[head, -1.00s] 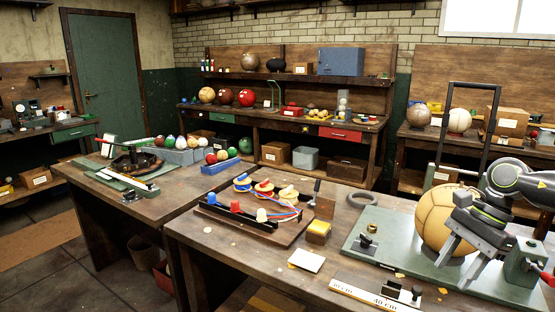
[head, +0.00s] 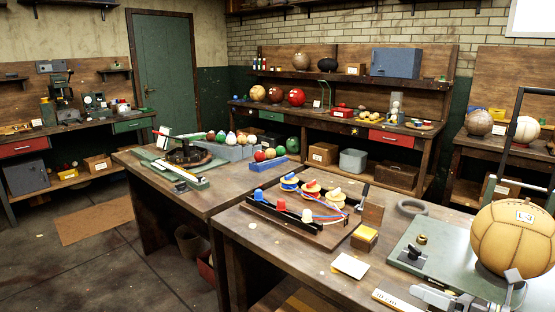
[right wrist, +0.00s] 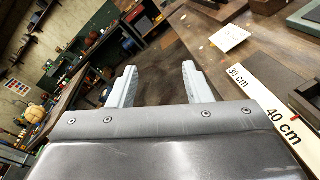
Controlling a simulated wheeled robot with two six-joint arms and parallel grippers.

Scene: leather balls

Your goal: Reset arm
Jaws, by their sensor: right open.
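My right gripper (head: 466,286) shows at the bottom right edge of the head view, in front of the green plate (head: 425,237). In the right wrist view its two fingers (right wrist: 160,78) are spread apart with nothing between them. A tan leather ball (head: 512,240) with a white label sits on the green plate at the right of the head view, apart from the gripper. My left gripper is not in view.
A ruler (head: 392,300) lies at the bench's front edge; it also shows in the right wrist view (right wrist: 262,105). A white card (head: 350,265), a yellow block (head: 364,237), a grey ring (head: 412,207) and a tray of coloured pegs (head: 262,212) are on the bench. Open floor (head: 100,260) lies left.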

